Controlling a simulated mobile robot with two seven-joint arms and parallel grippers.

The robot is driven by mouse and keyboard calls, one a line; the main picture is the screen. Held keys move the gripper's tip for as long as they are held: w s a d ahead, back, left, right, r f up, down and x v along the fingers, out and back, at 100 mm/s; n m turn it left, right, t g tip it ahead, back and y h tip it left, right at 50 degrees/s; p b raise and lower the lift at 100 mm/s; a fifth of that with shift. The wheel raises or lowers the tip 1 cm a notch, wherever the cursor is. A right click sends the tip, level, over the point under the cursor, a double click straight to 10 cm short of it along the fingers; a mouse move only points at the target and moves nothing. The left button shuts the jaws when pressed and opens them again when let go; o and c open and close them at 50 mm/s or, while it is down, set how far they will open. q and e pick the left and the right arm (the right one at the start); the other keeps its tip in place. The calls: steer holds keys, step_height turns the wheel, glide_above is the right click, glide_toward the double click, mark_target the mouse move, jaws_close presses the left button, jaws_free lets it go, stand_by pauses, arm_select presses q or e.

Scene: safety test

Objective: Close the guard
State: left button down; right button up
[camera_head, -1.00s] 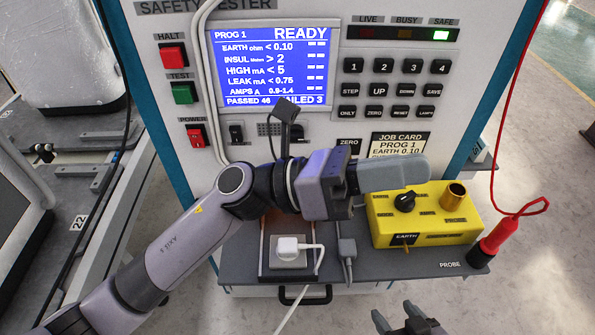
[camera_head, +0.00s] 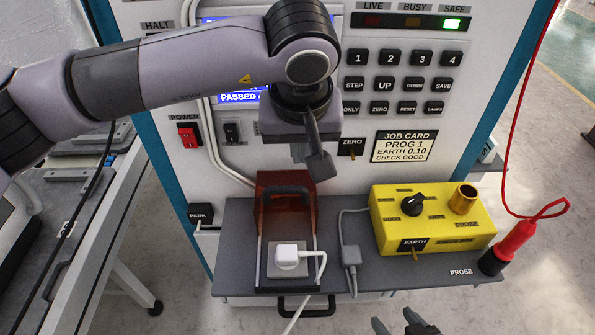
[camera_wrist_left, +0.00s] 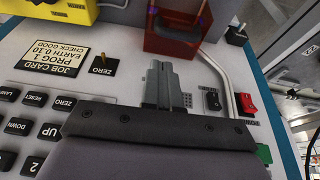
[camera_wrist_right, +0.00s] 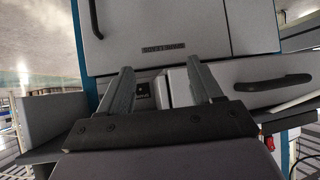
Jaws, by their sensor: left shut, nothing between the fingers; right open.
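The guard (camera_head: 285,187) is a reddish-brown see-through cover with a dark handle. It stands raised at the back of a small bay on the grey shelf, and the bay is open at the front. A white plug (camera_head: 287,256) sits on a grey socket block inside the bay. The guard also shows at the top of the left wrist view (camera_wrist_left: 178,42). My left gripper (camera_head: 300,152) is shut and empty, pointing down just above and behind the guard, apart from it as far as I can tell. My right gripper (camera_head: 405,322) is open and empty, low in front of the shelf.
A yellow box (camera_head: 432,222) with a knob stands right of the bay, with a red probe (camera_head: 512,240) beside it. A grey cable connector (camera_head: 350,256) lies between bay and box. The tester panel with its buttons (camera_head: 384,85) rises close behind my left gripper.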

arm_select(q)
steer(key=p, duration=0.1)
glide_above(298, 196)
step_height(298, 196, down, 9)
steer(key=shift+f, duration=0.1)
arm_select(e)
steer(key=shift+r, duration=0.5)
